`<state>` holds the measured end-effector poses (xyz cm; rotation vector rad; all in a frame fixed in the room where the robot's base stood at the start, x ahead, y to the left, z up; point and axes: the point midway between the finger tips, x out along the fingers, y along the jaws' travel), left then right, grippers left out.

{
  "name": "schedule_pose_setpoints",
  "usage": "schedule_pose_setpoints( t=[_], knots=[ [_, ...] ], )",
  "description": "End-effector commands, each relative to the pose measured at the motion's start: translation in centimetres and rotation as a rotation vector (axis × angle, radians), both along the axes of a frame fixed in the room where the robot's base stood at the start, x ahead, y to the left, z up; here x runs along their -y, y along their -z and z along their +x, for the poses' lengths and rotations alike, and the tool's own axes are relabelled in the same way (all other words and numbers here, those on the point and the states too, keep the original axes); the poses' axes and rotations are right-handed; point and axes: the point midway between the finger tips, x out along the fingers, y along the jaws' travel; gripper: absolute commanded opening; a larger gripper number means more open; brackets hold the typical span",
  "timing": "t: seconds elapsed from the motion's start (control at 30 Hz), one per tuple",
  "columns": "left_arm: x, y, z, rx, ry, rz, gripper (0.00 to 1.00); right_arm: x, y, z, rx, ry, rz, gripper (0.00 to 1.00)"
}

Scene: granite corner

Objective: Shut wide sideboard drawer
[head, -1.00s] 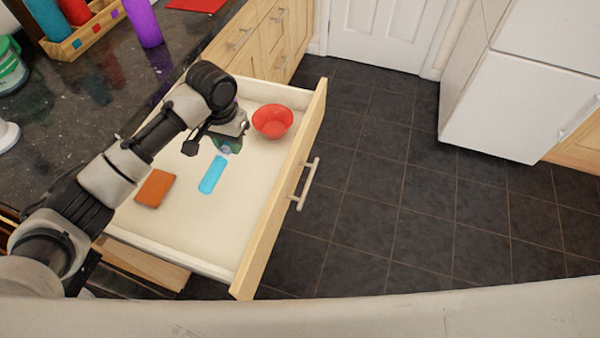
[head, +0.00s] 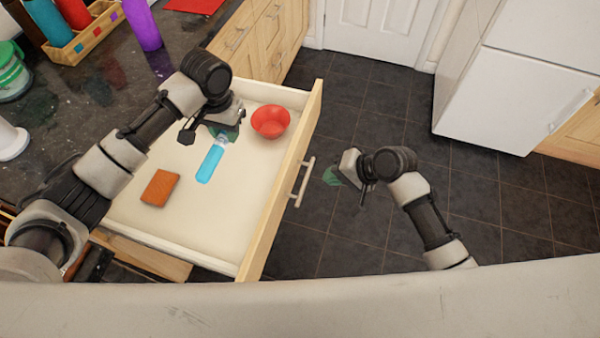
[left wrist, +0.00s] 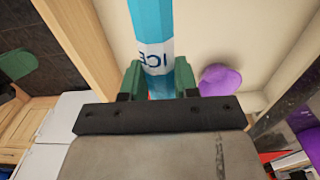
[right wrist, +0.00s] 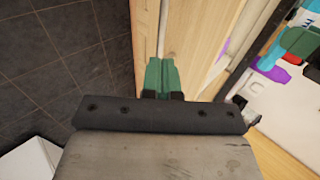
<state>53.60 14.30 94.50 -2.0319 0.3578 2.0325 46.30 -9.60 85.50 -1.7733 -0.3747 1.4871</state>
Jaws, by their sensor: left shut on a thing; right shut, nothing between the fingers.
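The wide drawer (head: 247,262) stands pulled out, its front panel facing right with a pale bar handle (head: 303,182). My left gripper (head: 225,133) is over the drawer's inside, shut on a blue item (head: 210,163). In the left wrist view the item (left wrist: 152,22) has a white band lettered ICE between the green fingers (left wrist: 158,82). I cannot tell whether it touches the drawer floor. My right gripper (head: 333,176) is shut and empty, outside the drawer, right of the handle. In the right wrist view its fingers (right wrist: 162,76) line up with the handle (right wrist: 163,28); contact is unclear.
The dark counter (head: 95,120) borders the left. The tiled floor (head: 400,125) right of the drawer is clear.

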Motion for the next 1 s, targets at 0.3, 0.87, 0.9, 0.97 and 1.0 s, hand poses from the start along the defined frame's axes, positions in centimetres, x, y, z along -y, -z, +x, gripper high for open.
schedule_pose_setpoints(
  t=[0.3,0.87,0.9,0.97,1.0],
  knots=[
    [0.0,-0.4,0.0,0.0,0.0,0.0,0.04,-1.9,-1.6,0.2,-0.008,-0.03,0.035,0.0],
    [0.0,-0.5,0.0,0.0,0.0,0.0,0.04,-7.4,4.0,2.2,-0.005,-0.029,0.032,0.0],
    [0.0,-0.5,0.0,0.0,0.0,0.0,0.04,-7.5,4.2,2.3,-0.005,-0.029,0.032,0.0],
    [0.0,-0.6,0.0,0.001,0.0,0.0,0.04,-7.6,4.2,2.3,-0.004,-0.029,0.031,0.0],
    [0.0,-0.5,0.0,0.001,0.0,0.0,0.04,-7.6,4.2,2.3,-0.004,-0.029,0.031,0.0]
  ],
)
